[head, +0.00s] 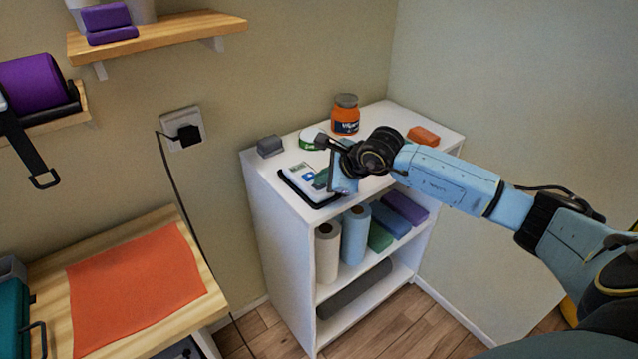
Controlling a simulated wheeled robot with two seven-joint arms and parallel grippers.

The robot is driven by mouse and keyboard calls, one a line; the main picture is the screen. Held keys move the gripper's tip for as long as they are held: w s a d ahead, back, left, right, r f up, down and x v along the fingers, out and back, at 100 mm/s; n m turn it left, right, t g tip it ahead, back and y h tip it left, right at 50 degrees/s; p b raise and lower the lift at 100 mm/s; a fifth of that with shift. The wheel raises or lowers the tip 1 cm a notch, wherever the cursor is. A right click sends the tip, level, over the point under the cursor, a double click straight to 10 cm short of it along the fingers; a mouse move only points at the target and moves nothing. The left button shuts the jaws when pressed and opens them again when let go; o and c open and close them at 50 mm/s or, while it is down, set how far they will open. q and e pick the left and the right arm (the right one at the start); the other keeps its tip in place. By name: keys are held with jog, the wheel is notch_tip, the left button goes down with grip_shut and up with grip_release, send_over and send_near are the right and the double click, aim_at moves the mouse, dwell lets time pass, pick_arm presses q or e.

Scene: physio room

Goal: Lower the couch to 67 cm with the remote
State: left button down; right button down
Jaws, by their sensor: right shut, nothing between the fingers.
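A flat white object with a black edge and small green and blue marks (302,182) lies on top of the white shelf unit; it may be the remote, but its buttons and any display are too small to read. My right gripper (332,180) is over the right part of this object, pointing down, shut and empty. It hides part of the object, and I cannot tell whether the fingertips touch it. The couch cannot be made out in this view. My left gripper is not in view.
The white shelf unit (276,210) also bears a grey block (270,146), an orange jar (345,115), a white-and-green round item (310,138) and an orange block (423,136). Rolls stand below. A wooden top with an orange cloth (135,285) is at left; a cable hangs between.

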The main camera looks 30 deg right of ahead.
aim_at(323, 187)
dwell(0.5)
jog(key=shift+r+p, duration=0.4)
jog(key=shift+r, duration=0.45)
jog(key=shift+r, duration=0.1)
jog(key=shift+r+p, duration=1.5)
jog(key=shift+r, duration=0.95)
